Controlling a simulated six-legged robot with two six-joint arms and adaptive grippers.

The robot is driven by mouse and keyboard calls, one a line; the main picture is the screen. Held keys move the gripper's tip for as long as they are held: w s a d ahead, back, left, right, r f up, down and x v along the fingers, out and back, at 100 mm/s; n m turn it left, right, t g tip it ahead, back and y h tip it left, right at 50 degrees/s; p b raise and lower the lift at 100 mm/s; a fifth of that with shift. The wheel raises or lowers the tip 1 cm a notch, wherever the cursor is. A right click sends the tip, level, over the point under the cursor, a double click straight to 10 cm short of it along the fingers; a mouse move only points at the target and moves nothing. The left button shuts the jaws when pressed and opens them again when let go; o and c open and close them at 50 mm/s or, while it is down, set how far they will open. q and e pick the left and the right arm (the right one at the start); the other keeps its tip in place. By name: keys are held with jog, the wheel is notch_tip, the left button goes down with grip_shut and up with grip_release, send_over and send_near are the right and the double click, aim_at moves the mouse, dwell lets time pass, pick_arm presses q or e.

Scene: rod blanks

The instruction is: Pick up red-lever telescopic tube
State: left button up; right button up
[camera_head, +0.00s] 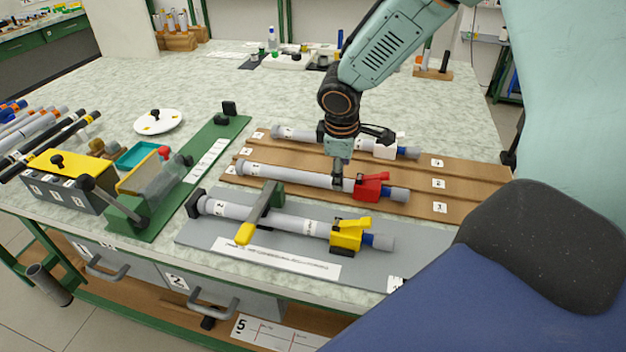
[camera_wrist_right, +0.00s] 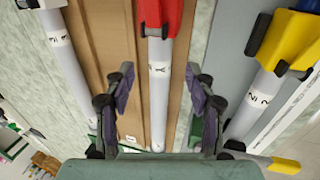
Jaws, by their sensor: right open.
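My right gripper (camera_head: 340,168) is over this tube, just left of the lever. In the wrist view, my right gripper (camera_wrist_right: 165,80) is open, with one finger on each side of the grey tube (camera_wrist_right: 158,95). The red lever (camera_wrist_right: 158,14) is at the top of that view. I cannot tell whether the fingers touch the tube. My left gripper is not in view.
A white-lever tube (camera_head: 300,135) lies behind in the brown rack (camera_head: 465,205). A yellow-lever tube (camera_head: 280,220) lies in front on a grey plate (camera_head: 205,238) under a clamp bar (camera_head: 263,208). A green fixture (camera_head: 205,165) stands left. The table behind is mostly clear.

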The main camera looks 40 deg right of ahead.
jog(key=x, duration=0.3)
jog(key=shift+d+f+b, duration=0.15)
jog(key=shift+f+b, duration=0.1)
jog(key=shift+b, duration=0.15)
jog(key=shift+w+f, duration=0.15)
jog(key=shift+f, duration=0.2)
jog(key=shift+a, duration=0.25)
jog(key=shift+d+f, duration=0.15)
jog(key=shift+d, duration=0.15)
jog(key=shift+w, duration=0.1)
jog(key=shift+c, duration=1.3)
jog(key=shift+a, duration=0.25)
jog(key=c, duration=0.3)
jog(key=shift+d, duration=0.15)
jog(key=c, duration=0.4)
jog(key=shift+o, duration=0.2)
